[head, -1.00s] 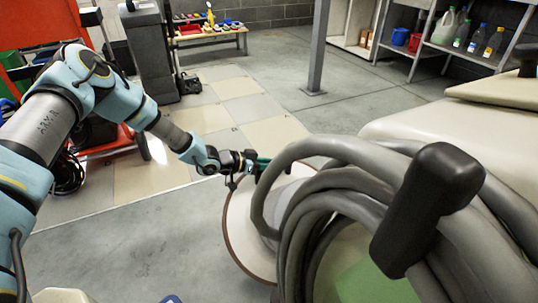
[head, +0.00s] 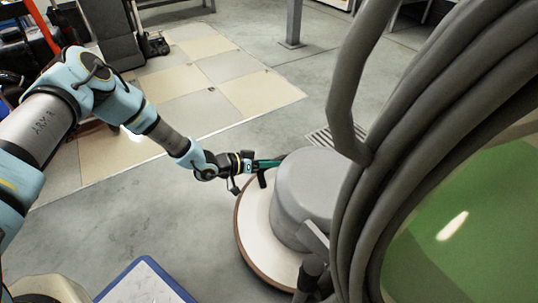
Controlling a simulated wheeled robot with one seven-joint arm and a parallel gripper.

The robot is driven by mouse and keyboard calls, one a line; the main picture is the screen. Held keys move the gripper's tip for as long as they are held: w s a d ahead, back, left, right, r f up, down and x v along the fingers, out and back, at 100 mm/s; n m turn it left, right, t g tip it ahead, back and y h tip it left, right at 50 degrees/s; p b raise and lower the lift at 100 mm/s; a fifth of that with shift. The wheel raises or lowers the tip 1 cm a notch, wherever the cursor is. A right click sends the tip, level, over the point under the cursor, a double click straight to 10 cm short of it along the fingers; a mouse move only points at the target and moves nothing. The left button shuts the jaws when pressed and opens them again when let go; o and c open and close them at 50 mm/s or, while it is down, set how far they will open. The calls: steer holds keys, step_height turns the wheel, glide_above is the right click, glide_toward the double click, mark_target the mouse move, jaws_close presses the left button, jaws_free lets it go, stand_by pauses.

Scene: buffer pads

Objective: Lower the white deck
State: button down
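The white deck (head: 256,222) is a round disc with a brown rim, low over the grey floor at the centre of the head view. A grey motor housing (head: 300,195) stands on it, and its right side is hidden behind thick grey hoses (head: 395,150). My gripper (head: 270,163) reaches in from the left, with its teal fingers at the far edge of the deck beside the housing. A small black piece (head: 262,179) shows just below the fingers. I cannot tell whether the fingers touch or grip anything, or whether the deck is tilted.
A glossy green surface (head: 460,215) lies behind the hoses at right. A blue-edged white panel (head: 146,284) is at the bottom left. A floor grate (head: 322,137) and a grey post (head: 293,25) are beyond the deck. Tiled floor (head: 180,115) lies open behind my arm.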

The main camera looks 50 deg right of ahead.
mark_target(259, 183)
steer(key=shift+n, duration=0.5)
steer(key=f+b, duration=0.1)
steer(key=s+f+b, duration=0.1)
steer(key=f, duration=0.1)
steer(key=s+f+b, duration=0.1)
steer(key=f, duration=0.1)
steer(key=shift+a, duration=0.35)
steer(key=shift+s+a+f+n+g+b, duration=0.2)
steer(key=shift+s+f+n+g+b, duration=0.15)
steer(key=shift+f+b, duration=0.5)
steer(key=shift+s+f, duration=0.1)
steer(key=shift+s, duration=0.05)
steer(key=c, duration=0.7)
jaws_free()
steer(key=shift+o, duration=0.2)
steer(key=shift+a+r, duration=0.15)
steer(key=shift+r, duration=0.05)
steer(key=p+v, duration=0.3)
steer(key=v, duration=0.6)
steer(key=shift+w+a+r, duration=0.1)
steer(key=shift+w+a, duration=0.05)
steer(key=shift+w, duration=0.15)
steer(key=shift+w+a, duration=0.25)
steer(key=shift+a, duration=0.15)
